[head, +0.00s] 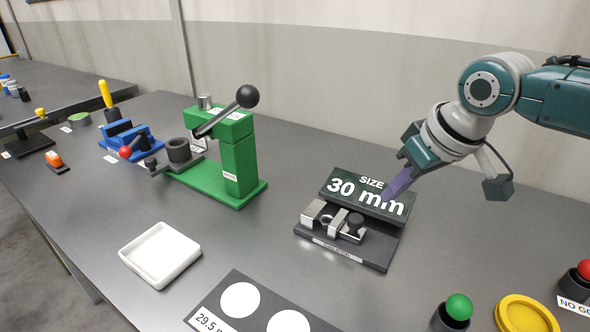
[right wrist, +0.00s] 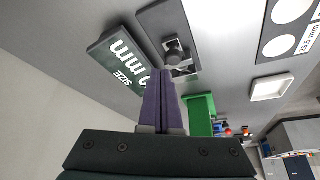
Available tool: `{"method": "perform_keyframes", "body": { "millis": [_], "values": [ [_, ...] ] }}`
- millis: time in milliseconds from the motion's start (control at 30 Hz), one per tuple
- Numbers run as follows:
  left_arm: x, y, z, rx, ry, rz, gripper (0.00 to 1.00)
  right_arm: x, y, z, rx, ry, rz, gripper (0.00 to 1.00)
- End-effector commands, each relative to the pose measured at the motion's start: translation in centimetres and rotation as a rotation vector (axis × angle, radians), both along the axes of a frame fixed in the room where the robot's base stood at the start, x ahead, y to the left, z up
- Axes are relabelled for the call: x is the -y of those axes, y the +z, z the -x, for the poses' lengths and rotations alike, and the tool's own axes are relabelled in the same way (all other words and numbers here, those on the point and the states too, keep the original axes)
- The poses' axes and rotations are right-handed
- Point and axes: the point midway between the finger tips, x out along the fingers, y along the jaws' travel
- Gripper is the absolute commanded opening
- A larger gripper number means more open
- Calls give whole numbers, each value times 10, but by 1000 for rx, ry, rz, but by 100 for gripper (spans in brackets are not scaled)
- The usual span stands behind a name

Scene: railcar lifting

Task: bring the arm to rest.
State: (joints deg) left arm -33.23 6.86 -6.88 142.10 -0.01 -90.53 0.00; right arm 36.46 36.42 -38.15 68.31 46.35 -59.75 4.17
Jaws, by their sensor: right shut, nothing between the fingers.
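My right gripper (head: 398,186) comes in from the right in the head view, its purple fingers shut and empty. The fingertips point down and left, at or close to the right part of the dark "SIZE 30 mm" sign (head: 350,188); I cannot tell whether they touch it. In the right wrist view the shut fingers (right wrist: 161,76) stand upright in the middle, with the sign (right wrist: 118,58) just left of them. The sign stands at the back of the caliper fixture (head: 345,238), which has metal jaws and a dark knob. My left gripper is not in view.
A green press (head: 238,160) with a black-knobbed lever stands left of the fixture. A white tray (head: 160,253), a dark board with white circles (head: 240,300), a green button (head: 459,307) and a yellow dish (head: 525,315) are in front. A wall runs behind the bench.

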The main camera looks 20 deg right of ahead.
Motion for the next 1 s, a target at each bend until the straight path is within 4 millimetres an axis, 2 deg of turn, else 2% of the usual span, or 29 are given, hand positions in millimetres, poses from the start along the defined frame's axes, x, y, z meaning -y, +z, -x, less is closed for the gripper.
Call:
{"method": "perform_keyframes", "body": {
  "millis": [167,267,367,433,500,567,733,1000],
  "values": [
    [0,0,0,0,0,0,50,-6,-3,4,-7,14,-2,0],
    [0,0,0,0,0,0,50,-33,-17,22,-29,74,-9,0],
    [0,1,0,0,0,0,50,-79,-35,62,-61,173,-25,0],
    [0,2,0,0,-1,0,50,-110,-41,96,-73,229,-38,0],
    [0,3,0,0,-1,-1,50,-131,-40,130,-78,251,-47,0],
    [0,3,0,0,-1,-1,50,-139,-36,154,-78,247,-48,0],
    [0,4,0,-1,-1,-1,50,-136,-20,206,-87,173,-29,0],
    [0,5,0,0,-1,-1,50,-97,9,271,-131,-11,48,0]
  ]
}}
